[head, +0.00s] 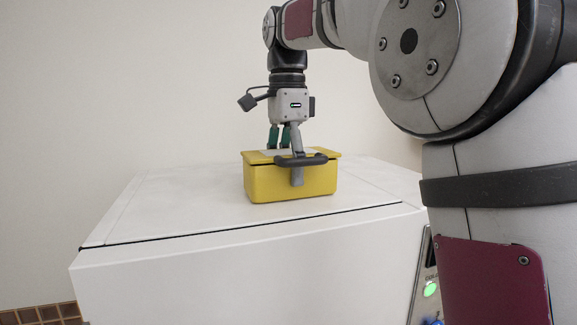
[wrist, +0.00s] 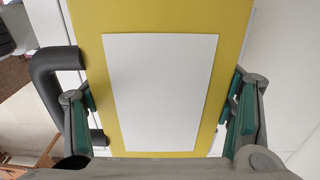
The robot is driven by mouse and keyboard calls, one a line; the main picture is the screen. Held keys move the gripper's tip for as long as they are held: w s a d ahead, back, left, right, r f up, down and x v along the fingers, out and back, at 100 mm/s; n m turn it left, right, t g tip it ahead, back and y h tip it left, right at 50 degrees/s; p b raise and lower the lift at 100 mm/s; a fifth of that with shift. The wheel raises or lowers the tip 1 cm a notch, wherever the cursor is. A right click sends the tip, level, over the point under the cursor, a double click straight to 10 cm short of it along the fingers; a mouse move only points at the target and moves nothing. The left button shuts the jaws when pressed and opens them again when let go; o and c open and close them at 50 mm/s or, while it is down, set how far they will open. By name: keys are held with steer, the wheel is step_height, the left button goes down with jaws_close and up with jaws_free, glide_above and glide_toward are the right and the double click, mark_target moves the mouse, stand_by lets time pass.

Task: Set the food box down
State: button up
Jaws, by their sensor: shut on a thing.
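The yellow food box (head: 268,184) has a dark handle (head: 300,160) on its near side and a white panel (wrist: 158,90) on its lid. It is upright at the white top surface, with its underside touching it or very close; I cannot tell which. My gripper (head: 285,156) points straight down over the box and is shut on it, one finger against its near side. In the wrist view the green-padded fingers flank the yellow lid (wrist: 165,20). The far finger's tip is hidden behind the box in the head view.
The white cabinet top (head: 180,200) is clear around the box, with a dark seam near its front edge. A panel with a lit green button (head: 430,289) is at the lower right.

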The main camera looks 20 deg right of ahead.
steer(key=o, duration=1.6)
steer(key=shift+f, duration=0.1)
step_height(320, 180, up, 6)
steer(key=shift+w+r+b, duration=0.15)
steer(key=shift+b, duration=0.5)
steer(key=shift+s+r+p, duration=0.2)
steer(key=shift+r+p, duration=0.1)
steer(key=shift+r, duration=0.3)
steer(key=shift+w+r, duration=0.1)
steer(key=shift+r, duration=0.05)
